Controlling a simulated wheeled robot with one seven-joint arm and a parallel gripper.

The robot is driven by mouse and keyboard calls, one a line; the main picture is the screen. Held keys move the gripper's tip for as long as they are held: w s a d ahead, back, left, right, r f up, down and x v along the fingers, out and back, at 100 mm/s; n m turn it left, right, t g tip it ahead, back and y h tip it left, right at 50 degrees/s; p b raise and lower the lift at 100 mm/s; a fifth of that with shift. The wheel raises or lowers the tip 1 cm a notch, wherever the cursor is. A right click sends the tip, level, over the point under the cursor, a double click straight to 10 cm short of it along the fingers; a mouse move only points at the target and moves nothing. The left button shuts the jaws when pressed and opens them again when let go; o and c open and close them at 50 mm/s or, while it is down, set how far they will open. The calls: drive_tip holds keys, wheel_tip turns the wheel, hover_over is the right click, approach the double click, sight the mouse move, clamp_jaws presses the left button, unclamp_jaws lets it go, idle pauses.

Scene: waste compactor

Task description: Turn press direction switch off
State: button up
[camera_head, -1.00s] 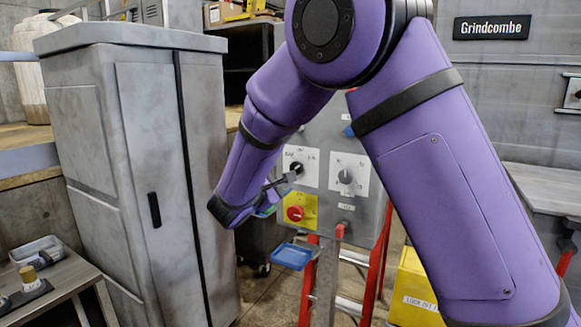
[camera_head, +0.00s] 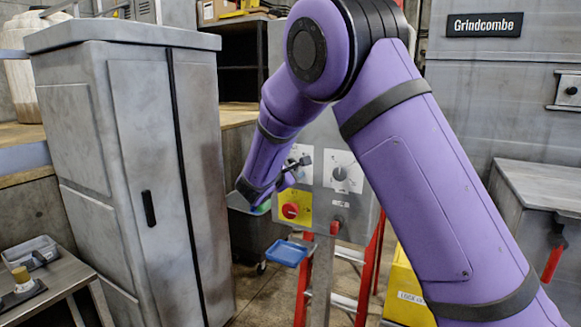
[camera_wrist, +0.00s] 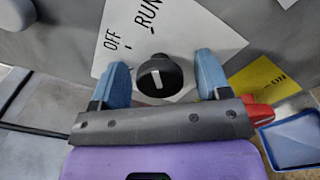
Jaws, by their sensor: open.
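A black rotary knob (camera_wrist: 160,76) with a white pointer line sits on a white plate (camera_wrist: 195,35) marked OFF and RUN in the wrist view. My gripper (camera_wrist: 163,77) is open, with one blue finger on each side of the knob. A gap shows between the knob and each finger; I cannot tell how deep the fingers reach. In the head view my gripper (camera_head: 300,165) is in front of the left white plate (camera_head: 300,152) on the grey control panel (camera_head: 322,135), hiding that plate's knob. The panel's right plate (camera_head: 342,184) carries another dark knob.
A red knob (camera_head: 290,211) on a yellow plate (camera_head: 304,199) sits just below. A blue tray (camera_head: 287,253) hangs lower on the red-legged stand. A tall grey cabinet (camera_head: 130,170) stands left; a yellow box (camera_head: 405,285) is right of the stand.

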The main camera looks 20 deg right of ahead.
drive_tip(key=c, duration=0.9)
drive_tip(key=shift+n, duration=0.4)
drive_tip(key=n, duration=0.4)
drive_tip(key=shift+n, duration=2.5)
drive_tip(key=o, duration=0.9)
